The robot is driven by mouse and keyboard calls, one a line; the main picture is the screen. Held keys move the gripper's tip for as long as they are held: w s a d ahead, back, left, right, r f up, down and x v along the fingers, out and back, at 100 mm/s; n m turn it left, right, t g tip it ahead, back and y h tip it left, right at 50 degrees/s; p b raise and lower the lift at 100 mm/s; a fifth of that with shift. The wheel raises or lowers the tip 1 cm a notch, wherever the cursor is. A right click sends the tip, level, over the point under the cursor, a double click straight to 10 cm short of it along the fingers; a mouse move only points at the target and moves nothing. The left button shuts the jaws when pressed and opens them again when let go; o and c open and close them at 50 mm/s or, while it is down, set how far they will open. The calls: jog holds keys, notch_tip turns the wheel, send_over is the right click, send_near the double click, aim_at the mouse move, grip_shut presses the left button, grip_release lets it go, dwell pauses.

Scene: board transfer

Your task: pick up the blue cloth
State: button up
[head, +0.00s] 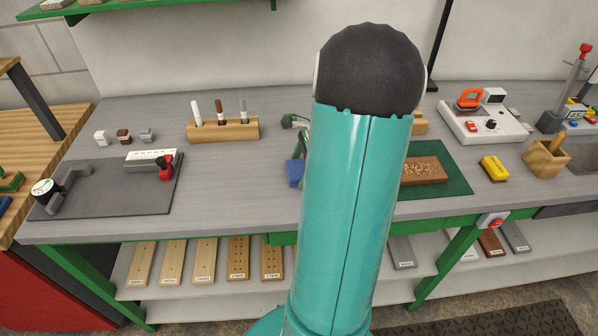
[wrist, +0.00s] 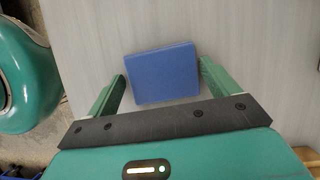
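The blue cloth (wrist: 163,72) is a flat, folded square on the grey worktable in the wrist view. In the head view the blue cloth (head: 294,173) shows only in part, just left of my arm, which hides the rest. My gripper (wrist: 160,77) is open in the wrist view, with one green finger on the left side of the cloth and one on the right. Small gaps show between the fingers and the cloth. Its height above the table is hard to tell. In the head view only a bit of the gripper shows beside my arm.
A wooden block (head: 223,130) with several markers stands behind left. A dark mat (head: 110,190) with a gauge and clamp lies at left. Right of my arm, a brown board (head: 424,170) lies on a green mat (head: 452,183), near a yellow block (head: 494,168). Table around the cloth is clear.

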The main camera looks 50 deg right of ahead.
aim_at(294, 170)
jog(key=c, duration=0.5)
jog(key=shift+r, duration=0.55)
notch_tip(294, 170, up, 2)
jog(key=shift+r, duration=0.1)
jog(key=s+a+r, duration=0.1)
jog(key=a+r, duration=0.1)
jog(key=r, duration=0.1)
jog(key=s+a+r, duration=0.1)
jog(key=r, duration=0.1)
jog(key=shift+s+a+r, duration=0.15)
jog(key=shift+s+a, duration=0.15)
jog(key=shift+s, duration=0.05)
jog(key=s+a+r, duration=0.4)
jog(key=s+a, duration=0.1)
jog(key=a, duration=0.2)
jog(key=shift+s+a+r, duration=0.25)
jog(key=shift+s+a, duration=0.1)
